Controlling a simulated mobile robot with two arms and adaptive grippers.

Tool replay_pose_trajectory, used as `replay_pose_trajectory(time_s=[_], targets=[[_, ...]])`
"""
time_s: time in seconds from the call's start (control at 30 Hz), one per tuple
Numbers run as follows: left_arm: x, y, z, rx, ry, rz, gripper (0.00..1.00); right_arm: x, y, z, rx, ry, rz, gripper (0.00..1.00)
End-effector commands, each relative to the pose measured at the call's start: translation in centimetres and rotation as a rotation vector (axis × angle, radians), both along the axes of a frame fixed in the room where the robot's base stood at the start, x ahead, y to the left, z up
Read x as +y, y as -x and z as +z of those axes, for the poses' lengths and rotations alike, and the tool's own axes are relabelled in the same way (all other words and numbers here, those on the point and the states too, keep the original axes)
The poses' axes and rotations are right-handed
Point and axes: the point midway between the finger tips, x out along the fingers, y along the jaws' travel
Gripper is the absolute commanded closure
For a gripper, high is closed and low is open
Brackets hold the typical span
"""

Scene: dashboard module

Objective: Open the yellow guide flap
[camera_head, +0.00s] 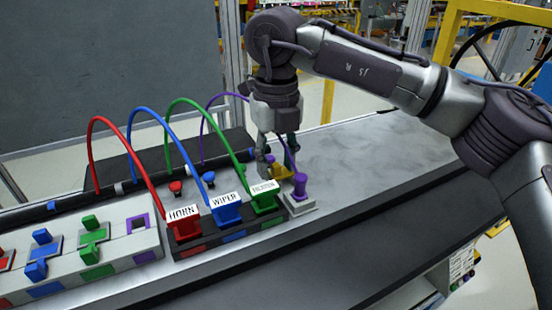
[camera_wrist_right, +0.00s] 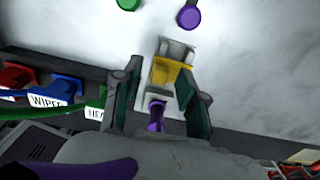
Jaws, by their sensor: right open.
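The yellow guide flap (camera_head: 281,172) is on a small grey fixture at the right end of the row of plugs, partly hidden by my right gripper in the head view. It shows clearly in the right wrist view (camera_wrist_right: 171,74). My right gripper (camera_head: 277,156) points down over it, open, with one finger on each side of the flap in the wrist view. Whether the fingers touch it I cannot tell. A purple plug (camera_head: 300,182) with a purple cable stands in front of the flap; it also shows between the fingers (camera_wrist_right: 155,114). My left gripper is out of view.
Red HORN (camera_head: 183,224), blue WIPER (camera_head: 227,211) and green (camera_head: 265,200) plugs stand left of the fixture, their cables arching above. A purple knob (camera_wrist_right: 189,17) lies behind the flap. The grey worktop (camera_head: 370,150) to the right is clear.

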Motion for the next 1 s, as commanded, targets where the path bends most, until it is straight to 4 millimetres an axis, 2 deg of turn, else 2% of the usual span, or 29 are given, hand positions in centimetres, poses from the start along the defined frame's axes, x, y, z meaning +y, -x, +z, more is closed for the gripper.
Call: replay_pose_trajectory(time_s=[0.07,0.3,0.67,1.0], targets=[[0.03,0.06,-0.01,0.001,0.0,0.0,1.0,0.0,0.0,0.01,0.0,0.0,0.0,0.6],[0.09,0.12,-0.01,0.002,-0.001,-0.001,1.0,0.0,0.0,0.02,0.0,0.0,0.0,1.0],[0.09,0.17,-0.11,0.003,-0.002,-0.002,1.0,-0.14,-0.06,0.06,0.012,-0.023,0.0,1.0],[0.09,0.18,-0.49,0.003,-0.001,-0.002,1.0,-0.85,-0.33,0.64,0.088,-0.207,-0.001,1.0]])
